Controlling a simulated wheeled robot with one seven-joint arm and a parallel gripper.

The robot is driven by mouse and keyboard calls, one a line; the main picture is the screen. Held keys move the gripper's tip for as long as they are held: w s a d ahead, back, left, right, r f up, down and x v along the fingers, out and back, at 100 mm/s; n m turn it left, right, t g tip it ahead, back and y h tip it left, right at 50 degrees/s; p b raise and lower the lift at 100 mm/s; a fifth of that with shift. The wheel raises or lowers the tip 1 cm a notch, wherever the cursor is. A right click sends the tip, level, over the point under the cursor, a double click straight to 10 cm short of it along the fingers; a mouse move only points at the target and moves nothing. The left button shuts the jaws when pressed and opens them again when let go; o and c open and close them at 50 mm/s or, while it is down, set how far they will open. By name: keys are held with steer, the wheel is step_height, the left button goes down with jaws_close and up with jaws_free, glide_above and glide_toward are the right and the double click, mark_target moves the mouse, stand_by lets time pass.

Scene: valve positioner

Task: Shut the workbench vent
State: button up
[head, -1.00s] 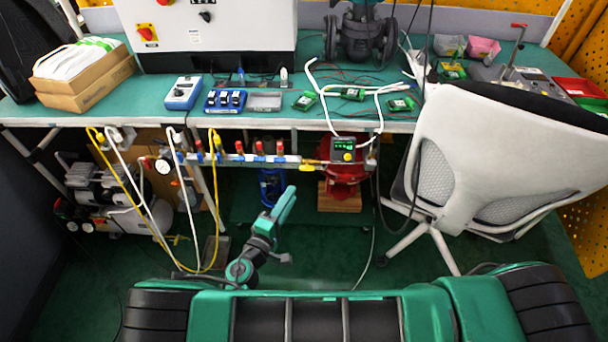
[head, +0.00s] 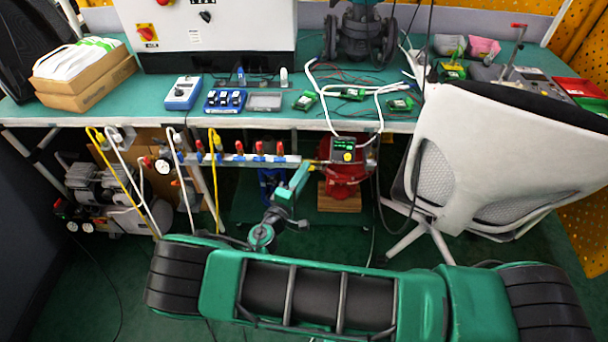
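Under the front edge of the workbench runs a grey manifold rail (head: 228,159) with several small red-handled valves (head: 239,147). At its right end, beside a small device with a green display (head: 344,144), brass-yellow fittings (head: 318,162) show only in part behind my arm. I cannot tell which of these parts is the vent or how its handle stands. My green arm reaches up from the floor side, and my gripper (head: 303,168) is at the right end of the rail, close to the fittings. Contact and finger opening are too small to tell.
A red valve body (head: 343,180) stands on a wooden block under the bench. A white chair (head: 490,160) blocks the right. Yellow and white hoses (head: 216,180) hang at the left near a compressor (head: 97,190). Green floor lies between my base and the bench.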

jaws_close()
steer(key=n+t+y, duration=0.2)
steer(key=n, duration=0.5)
steer(key=f+n+t+y, duration=0.1)
steer(key=n+t+y, duration=0.1)
steer(key=n, duration=0.5)
steer(key=d+n+t+y, duration=0.1)
steer(key=n+t+y, duration=0.1)
steer(key=n, duration=0.6)
steer(key=shift+s+f+y, duration=0.1)
steer(key=shift+f+y, duration=0.1)
steer(key=shift+y, duration=0.1)
steer(key=shift+n, duration=0.4)
